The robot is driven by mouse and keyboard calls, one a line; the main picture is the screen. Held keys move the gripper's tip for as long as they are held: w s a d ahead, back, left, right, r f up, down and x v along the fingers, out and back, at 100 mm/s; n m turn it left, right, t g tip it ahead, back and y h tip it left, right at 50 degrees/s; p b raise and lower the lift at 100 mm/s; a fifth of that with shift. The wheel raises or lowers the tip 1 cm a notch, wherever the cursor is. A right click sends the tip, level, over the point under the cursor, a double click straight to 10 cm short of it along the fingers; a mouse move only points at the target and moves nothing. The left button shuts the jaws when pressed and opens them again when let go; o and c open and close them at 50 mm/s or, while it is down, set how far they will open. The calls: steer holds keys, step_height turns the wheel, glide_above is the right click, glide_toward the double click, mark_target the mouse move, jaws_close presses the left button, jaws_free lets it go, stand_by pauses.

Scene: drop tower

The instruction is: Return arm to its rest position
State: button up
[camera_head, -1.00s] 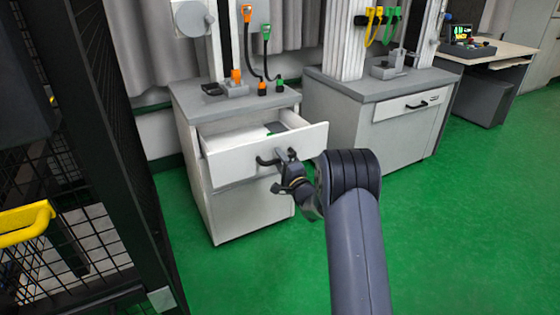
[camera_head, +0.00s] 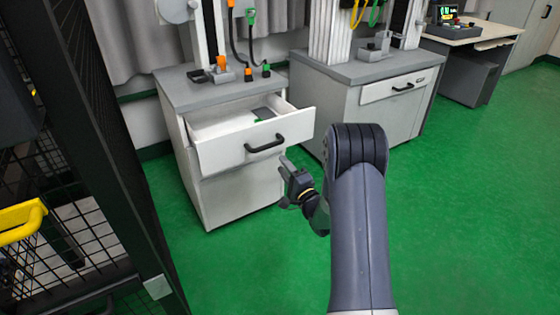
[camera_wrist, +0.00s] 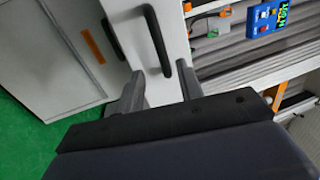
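My gripper (camera_head: 287,170) is in front of and a little below the open drawer (camera_head: 285,133) of the left cabinet in the head view. In the wrist view my gripper's two fingers (camera_wrist: 162,92) stand apart with nothing between them. The black drawer handle (camera_wrist: 157,42) lies just beyond the fingertips and clear of them. The drawer is pulled part way out and a grey-green item (camera_head: 262,114) shows inside. My arm reaches up from the bottom of the head view.
The left cabinet (camera_head: 240,195) carries test fixtures with orange and green connectors. A second cabinet (camera_head: 345,105) with a shut drawer stands to its right. A dark mesh cage (camera_head: 120,150) with a yellow handle (camera_head: 22,222) is close on the left. Green floor (camera_head: 470,200) is clear on the right.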

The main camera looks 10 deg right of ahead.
mark_target(267, 146)
stand_by(0.3)
steer(key=b+x, duration=0.2)
steer(key=x, duration=0.8)
steer(key=shift+w+a, duration=0.15)
steer(key=shift+w, duration=0.2)
steer(key=shift+w+r, duration=0.1)
steer(key=shift+w, duration=0.2)
steer(key=shift+s+a, duration=0.1)
